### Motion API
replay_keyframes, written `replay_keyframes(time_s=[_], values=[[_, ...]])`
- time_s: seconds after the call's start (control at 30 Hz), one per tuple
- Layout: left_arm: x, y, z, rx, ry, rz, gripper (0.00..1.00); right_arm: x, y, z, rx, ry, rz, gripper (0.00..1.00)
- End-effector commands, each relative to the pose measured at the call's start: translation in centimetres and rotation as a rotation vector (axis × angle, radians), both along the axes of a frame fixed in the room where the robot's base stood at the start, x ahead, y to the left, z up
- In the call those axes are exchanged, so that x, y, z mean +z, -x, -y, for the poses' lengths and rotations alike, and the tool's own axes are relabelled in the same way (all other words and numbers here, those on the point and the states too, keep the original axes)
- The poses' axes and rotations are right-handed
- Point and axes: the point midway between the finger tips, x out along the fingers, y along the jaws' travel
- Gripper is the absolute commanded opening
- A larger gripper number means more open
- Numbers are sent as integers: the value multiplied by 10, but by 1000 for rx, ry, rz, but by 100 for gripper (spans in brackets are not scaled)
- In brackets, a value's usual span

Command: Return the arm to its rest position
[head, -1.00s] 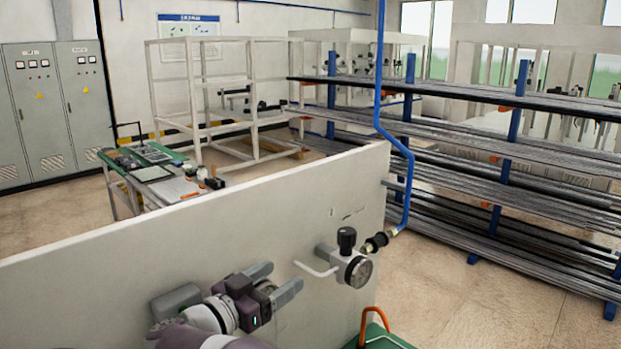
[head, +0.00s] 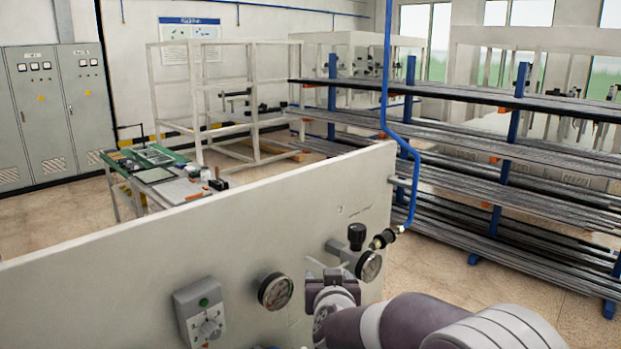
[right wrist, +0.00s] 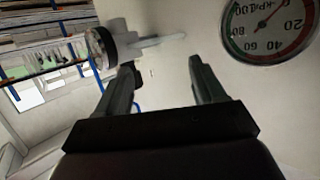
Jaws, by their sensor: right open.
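My right arm comes in from the lower right in the head view. Its gripper (head: 334,270) is in front of the pale wall panel, just left of and below the regulator. In the right wrist view the two dark fingers (right wrist: 160,75) are apart, with nothing between them. A round dial gauge (right wrist: 270,28) is close at the upper right there, and the regulator (right wrist: 103,48) is beyond the fingers at the left. I cannot tell from these views whether the fingers touch the panel fittings. My left gripper is not in view.
The panel (head: 240,240) carries a grey switch box (head: 200,312), a dial gauge (head: 275,291) and a regulator (head: 360,252) with a blue hose (head: 404,150). Behind it are a cluttered bench (head: 158,172) and a rack of rods (head: 480,140).

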Motion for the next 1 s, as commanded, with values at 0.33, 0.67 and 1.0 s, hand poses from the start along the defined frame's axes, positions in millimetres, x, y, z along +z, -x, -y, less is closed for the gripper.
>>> replay_keyframes(time_s=[0.33, 0.67, 1.0], values=[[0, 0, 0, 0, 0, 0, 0, -138, 218, 132, 35, 19, -874, 69], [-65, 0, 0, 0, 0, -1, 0, -232, 297, 149, 10, 47, -1161, 69], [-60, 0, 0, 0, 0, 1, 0, -228, 298, 148, 12, 49, -1166, 69]])
